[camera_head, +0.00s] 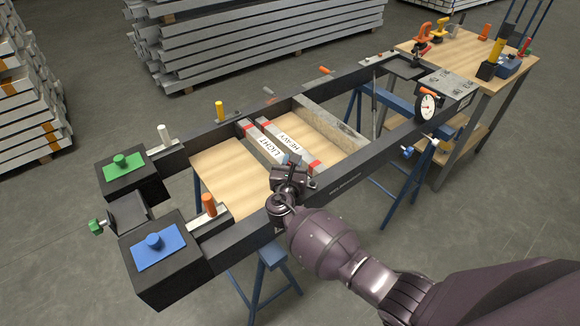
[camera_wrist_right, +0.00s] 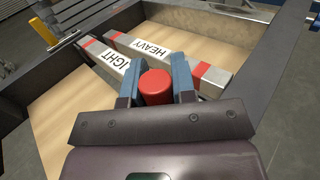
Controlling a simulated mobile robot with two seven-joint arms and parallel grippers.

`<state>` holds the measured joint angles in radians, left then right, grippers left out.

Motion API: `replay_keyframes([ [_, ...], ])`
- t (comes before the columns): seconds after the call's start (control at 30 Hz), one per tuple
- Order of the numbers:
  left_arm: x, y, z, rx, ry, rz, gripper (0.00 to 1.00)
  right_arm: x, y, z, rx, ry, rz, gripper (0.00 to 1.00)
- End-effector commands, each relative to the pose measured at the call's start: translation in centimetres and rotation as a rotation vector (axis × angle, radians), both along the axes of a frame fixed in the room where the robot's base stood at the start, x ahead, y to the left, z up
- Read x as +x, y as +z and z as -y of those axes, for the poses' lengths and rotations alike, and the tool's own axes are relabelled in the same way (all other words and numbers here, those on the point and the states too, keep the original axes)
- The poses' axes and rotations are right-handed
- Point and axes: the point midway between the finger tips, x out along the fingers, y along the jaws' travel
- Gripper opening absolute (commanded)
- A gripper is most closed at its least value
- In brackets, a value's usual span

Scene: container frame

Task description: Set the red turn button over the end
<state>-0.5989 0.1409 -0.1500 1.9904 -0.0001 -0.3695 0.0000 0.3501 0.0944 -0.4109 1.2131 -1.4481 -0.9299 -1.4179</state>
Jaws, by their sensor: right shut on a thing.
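The red turn button (camera_wrist_right: 156,87) shows in the right wrist view as a round red knob between the two blue-grey fingers of my right gripper (camera_wrist_right: 155,85). The fingers are shut on it from both sides. In the head view my right gripper (camera_head: 292,163) is over the near long rail of the dark frame (camera_head: 340,190), beside the near ends of two labelled bars, and it hides the button there. The LIGHT bar (camera_head: 262,146) and the HEAVY bar (camera_head: 281,134) lie side by side, with red bands at their ends. My left gripper is not in view.
The frame's left end has a green-topped block (camera_head: 122,163) and a blue-topped block (camera_head: 155,245). Orange (camera_head: 209,204), white and yellow upright handles stand along the rails. A dial gauge (camera_head: 427,107) is at the right end, near a wooden workbench (camera_head: 460,55).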

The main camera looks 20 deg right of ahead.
Motion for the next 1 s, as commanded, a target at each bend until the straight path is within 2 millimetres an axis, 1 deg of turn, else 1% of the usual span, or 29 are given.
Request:
replay_keyframes([
  [0.2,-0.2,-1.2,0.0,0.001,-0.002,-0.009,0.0,0.8,-0.2,1.0,0.0,-0.196,-0.001,0.0],
  [0.5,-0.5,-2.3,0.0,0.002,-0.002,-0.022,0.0,1.2,-0.1,2.5,-0.002,-0.401,0.0,0.0],
  [0.73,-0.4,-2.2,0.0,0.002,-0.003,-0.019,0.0,1.4,0.0,3.1,-0.002,-0.486,0.001,0.0],
  [1.0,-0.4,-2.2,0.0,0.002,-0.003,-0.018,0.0,1.4,0.1,3.4,-0.002,-0.518,0.002,0.0],
])
